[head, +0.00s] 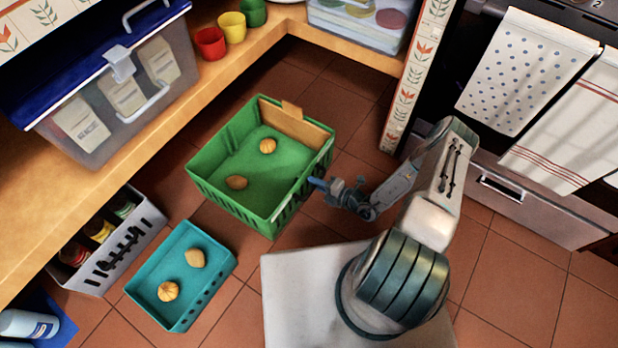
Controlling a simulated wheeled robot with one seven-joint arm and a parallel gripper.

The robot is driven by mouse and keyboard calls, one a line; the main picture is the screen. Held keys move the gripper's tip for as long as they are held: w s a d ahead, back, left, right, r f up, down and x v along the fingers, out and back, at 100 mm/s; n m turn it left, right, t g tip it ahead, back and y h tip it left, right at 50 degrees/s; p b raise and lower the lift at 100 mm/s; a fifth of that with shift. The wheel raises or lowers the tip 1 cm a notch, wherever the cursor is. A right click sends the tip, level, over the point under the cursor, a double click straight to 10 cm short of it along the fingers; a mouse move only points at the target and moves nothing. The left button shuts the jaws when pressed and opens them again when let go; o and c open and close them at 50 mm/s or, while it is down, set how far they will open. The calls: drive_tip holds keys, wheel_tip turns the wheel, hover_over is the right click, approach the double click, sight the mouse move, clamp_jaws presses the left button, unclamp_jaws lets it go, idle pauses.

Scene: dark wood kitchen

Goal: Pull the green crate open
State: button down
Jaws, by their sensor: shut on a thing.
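The green crate (212,162) stands on the tiled floor, partly beside the wooden shelf unit. It is open at the top, with two small round orange-brown items (267,146) (236,182) inside and a tan board along its far right side. My gripper (318,185) is at the crate's right-hand wall, with its blue fingertips shut on the rim there. The exact contact of the fingers on the rim is small in the picture. My arm reaches in from the right.
A teal crate (220,267) with two round items is in front of the green crate. A grey bottle crate (110,245) stands left. A lidded box (165,95) and cups (208,43) are on the shelf.

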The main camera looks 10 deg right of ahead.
drive_tip(key=shift+s+d, duration=0.25)
drive_tip(key=shift+d, duration=0.1)
drive_tip(key=c, duration=1.5)
unclamp_jaws()
